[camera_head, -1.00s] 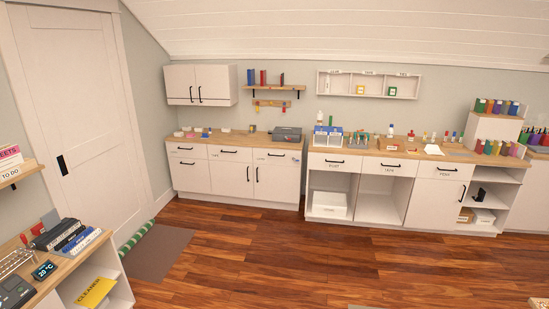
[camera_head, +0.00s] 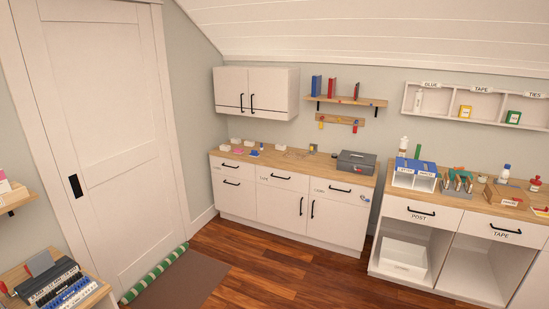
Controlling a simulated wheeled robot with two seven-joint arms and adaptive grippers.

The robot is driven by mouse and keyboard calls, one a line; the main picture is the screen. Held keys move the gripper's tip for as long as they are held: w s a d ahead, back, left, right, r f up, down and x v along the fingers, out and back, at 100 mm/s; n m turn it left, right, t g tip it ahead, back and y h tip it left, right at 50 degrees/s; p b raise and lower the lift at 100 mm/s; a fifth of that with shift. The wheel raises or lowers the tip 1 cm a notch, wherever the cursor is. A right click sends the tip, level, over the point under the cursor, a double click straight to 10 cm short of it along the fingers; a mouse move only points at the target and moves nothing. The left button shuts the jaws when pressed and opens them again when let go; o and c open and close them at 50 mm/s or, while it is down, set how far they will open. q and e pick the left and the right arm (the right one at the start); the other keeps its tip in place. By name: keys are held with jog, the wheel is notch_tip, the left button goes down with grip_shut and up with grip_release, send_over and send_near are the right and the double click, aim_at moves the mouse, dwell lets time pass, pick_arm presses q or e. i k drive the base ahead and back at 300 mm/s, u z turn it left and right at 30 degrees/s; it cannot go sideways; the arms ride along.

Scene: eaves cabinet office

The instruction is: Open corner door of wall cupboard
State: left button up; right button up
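The white wall cupboard (camera_head: 256,92) hangs on the back wall in the head view, close to the corner on its left. Neither of my grippers shows in the head view.
A base cabinet with a wooden counter (camera_head: 270,165) stands below the cupboard, bearing small items and a grey box (camera_head: 356,162). A dark mat (camera_head: 181,282) and a green striped roll (camera_head: 155,273) lie by the white room door (camera_head: 105,130). Wooden floor (camera_head: 262,268) is clear in front.

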aim_at(231, 84)
jog(key=u, duration=0.3)
jog(key=i, duration=2.3)
jog(key=u, duration=0.5)
jog(key=i, duration=2.6)
jog(key=u, duration=0.1)
